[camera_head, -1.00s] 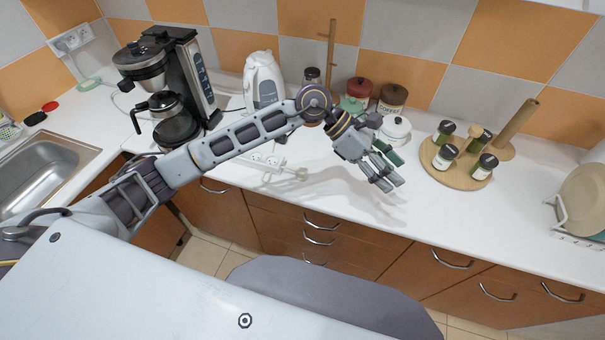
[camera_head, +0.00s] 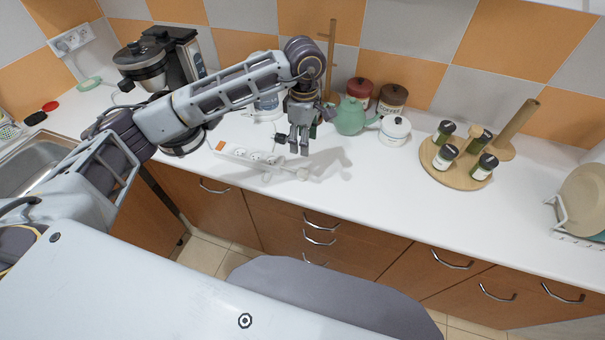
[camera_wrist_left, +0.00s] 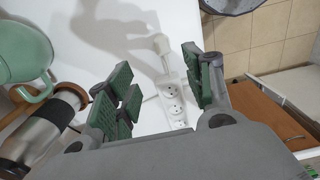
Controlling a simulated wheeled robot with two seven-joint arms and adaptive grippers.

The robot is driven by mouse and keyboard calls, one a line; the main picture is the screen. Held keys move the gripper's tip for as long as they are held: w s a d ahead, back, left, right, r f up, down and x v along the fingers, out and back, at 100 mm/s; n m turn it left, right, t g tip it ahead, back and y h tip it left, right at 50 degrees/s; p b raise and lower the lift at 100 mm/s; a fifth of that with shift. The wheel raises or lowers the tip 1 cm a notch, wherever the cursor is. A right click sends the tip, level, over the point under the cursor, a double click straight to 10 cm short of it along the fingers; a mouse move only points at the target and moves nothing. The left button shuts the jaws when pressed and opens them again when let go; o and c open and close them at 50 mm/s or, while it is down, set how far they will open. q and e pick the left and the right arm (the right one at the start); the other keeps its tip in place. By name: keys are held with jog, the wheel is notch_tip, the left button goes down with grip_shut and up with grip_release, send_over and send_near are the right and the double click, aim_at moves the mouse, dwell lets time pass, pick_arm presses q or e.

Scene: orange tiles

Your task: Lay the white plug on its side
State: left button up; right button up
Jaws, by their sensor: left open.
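A white plug-like piece (camera_head: 301,174) is at the right end of the white power strip (camera_head: 229,152) on the counter. In the left wrist view this white plug (camera_wrist_left: 158,43) shows beyond the fingertips, close to the end of the power strip (camera_wrist_left: 172,91); I cannot tell whether they touch. My left gripper (camera_head: 299,149) points down above the counter, just behind the plug and strip. My right gripper is not in view.
A green teapot (camera_head: 350,116) and a white lidded pot (camera_head: 394,130) stand right of my gripper. A round wooden spice stand (camera_head: 453,168) is farther right. A coffee machine (camera_head: 150,62) is behind my arm. The counter's front middle is clear.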

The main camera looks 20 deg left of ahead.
aim_at(304, 171)
pick_arm(q)
jog(key=shift+f, duration=0.1)
jog(key=shift+f+p, duration=0.8)
jog(key=shift+f, duration=3.45)
jog(key=shift+d, duration=0.1)
jog(key=shift+s+d+f+p, duration=0.1)
jog(key=shift+s+f+p, duration=0.1)
jog(key=shift+f+p, duration=0.65)
jog(key=shift+f, duration=1.75)
jog(key=shift+c, duration=0.3)
jog(key=shift+s, duration=0.1)
jog(key=c, duration=1)
jog(key=shift+c, duration=0.2)
